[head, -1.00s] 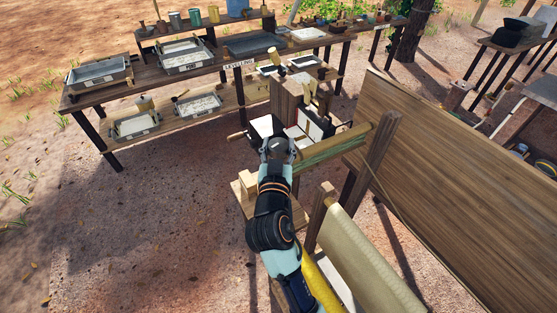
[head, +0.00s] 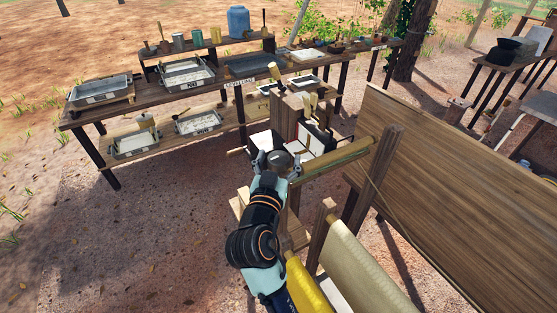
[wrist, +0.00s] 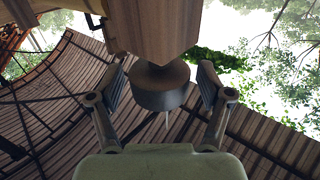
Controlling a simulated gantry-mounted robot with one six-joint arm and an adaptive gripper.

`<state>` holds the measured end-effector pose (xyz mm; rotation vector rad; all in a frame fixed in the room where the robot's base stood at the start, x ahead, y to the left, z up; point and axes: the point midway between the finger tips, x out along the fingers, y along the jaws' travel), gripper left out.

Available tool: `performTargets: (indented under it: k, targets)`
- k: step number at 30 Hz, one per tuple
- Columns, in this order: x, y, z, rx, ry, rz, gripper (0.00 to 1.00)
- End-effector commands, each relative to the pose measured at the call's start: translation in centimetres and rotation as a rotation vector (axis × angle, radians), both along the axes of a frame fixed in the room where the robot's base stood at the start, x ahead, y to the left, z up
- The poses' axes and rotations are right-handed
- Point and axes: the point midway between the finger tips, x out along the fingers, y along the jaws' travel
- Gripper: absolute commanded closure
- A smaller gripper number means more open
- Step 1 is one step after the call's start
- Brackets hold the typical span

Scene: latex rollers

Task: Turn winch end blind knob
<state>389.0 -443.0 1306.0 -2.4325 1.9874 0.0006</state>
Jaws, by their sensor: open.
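A dark round knob (wrist: 160,95) shows in the wrist view, below the end of a wooden block (wrist: 155,30). My gripper (wrist: 162,86) is open, with one finger on each side of the knob. Gaps show between the fingers and the knob, so the fingers look apart from it. Between the fingers there is a dark round shape, which I cannot clearly tell from the gripper itself.
A wooden post (head: 372,180) carries the roller's right end. A large slatted wooden panel (head: 460,185) stands to the right. Yellow (head: 308,285) and cream (head: 365,270) sheets hang close in front. A bench with trays (head: 190,72) stands behind. Open ground lies to the left.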

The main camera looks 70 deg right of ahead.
Motion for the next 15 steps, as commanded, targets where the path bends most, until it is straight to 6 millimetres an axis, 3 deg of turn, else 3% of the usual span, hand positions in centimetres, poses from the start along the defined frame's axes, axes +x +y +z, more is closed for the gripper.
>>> performTargets:
  k: [5, 15]
  targets:
    - [-0.2, 1.9, 0.0, 0.000, 0.000, 0.004, 0.22]
    - [-1.9, 9.8, 0.0, 0.001, 0.000, 0.004, 0.22]
